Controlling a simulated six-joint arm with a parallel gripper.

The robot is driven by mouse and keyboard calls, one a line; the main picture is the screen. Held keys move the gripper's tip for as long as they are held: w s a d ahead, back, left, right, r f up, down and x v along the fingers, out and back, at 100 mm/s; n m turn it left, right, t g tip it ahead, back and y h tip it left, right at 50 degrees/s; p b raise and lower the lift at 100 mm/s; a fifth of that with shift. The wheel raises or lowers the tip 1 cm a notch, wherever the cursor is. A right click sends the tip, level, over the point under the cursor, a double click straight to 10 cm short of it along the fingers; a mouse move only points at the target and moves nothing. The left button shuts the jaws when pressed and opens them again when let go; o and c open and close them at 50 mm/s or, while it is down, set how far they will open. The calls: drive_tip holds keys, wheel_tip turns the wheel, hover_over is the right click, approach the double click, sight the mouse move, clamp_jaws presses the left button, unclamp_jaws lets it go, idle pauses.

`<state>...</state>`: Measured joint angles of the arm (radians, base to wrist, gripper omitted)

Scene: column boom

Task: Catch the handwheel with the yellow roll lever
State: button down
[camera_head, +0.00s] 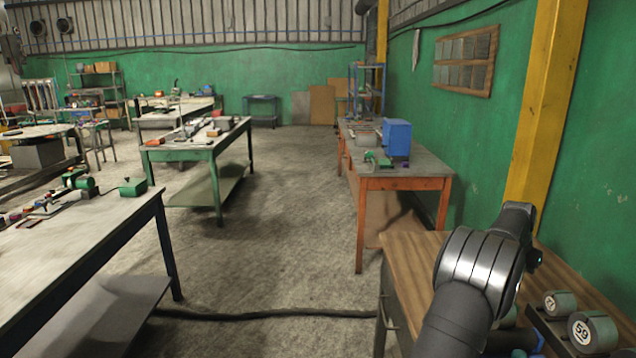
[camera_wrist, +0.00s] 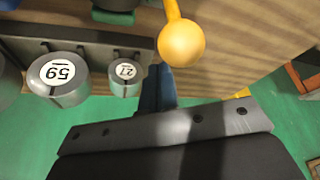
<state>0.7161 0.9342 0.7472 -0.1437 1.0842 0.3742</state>
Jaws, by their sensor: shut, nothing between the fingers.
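A yellow ball knob (camera_wrist: 182,42) on a short yellow stem hangs into the top middle of the wrist view. I take it as the roll lever. The handwheel itself cannot be made out in either view. My gripper (camera_wrist: 160,85) shows as narrow dark blue fingers, shut and empty, just below the ball in the wrist picture. The ball is not between the fingers; whether they touch it I cannot tell. In the head view my arm hides the gripper and the lever.
Grey numbered cylinders stand in a dark rack: one marked 59 (camera_wrist: 58,80) and a smaller one (camera_wrist: 125,76). They sit close beside my fingers, on a wooden bench (camera_head: 415,250). A green part (camera_wrist: 115,14) is at the wrist view's top. A yellow post (camera_head: 545,100) rises behind the bench.

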drive_tip(key=shift+a, duration=0.1)
drive_tip(key=a+f, duration=0.1)
drive_tip(key=a, duration=0.5)
drive_tip(key=shift+a, duration=0.3)
idle(0.9)
drive_tip(key=shift+d+r, duration=0.35)
drive_tip(key=shift+r, duration=0.8)
drive_tip(key=shift+d+r, duration=0.3)
drive_tip(key=shift+r, duration=0.85)
drive_tip(key=shift+d+r, duration=0.35)
drive_tip(key=shift+r, duration=0.8)
drive_tip(key=shift+a+f, duration=0.2)
drive_tip(key=shift+f, duration=0.95)
drive_tip(key=shift+a+f, duration=0.2)
drive_tip(key=shift+f, duration=0.95)
drive_tip(key=shift+a+f, duration=0.2)
drive_tip(key=shift+f, duration=0.95)
